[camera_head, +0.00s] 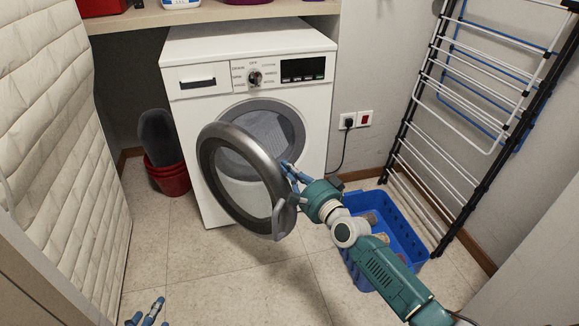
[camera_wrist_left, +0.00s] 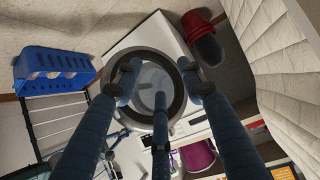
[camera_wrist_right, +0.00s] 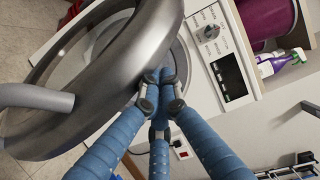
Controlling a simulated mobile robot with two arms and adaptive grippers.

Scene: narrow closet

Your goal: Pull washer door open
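The white washer (camera_head: 300,110) stands against the back wall. Its round grey-rimmed door (camera_head: 212,165) is partly open, swung out toward the left, with its handle (camera_head: 285,220) on the near right rim. My right gripper (camera_head: 288,172) is beside the door's inner side, between the rim and the washer front. In the right wrist view, its fingertips (camera_wrist_right: 160,95) are drawn together next to the door rim (camera_wrist_right: 150,45), off the handle (camera_wrist_right: 35,97); contact with the rim is unclear. My left gripper (camera_head: 148,315) is low at the left, away from the washer, fingers spread and empty.
A blue crate (camera_head: 408,250) stands on the floor right of the washer, under my right arm. A drying rack (camera_head: 455,130) leans at the right wall. A red bucket (camera_head: 170,180) is left of the washer, and a quilted white panel (camera_head: 60,150) lines the left.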

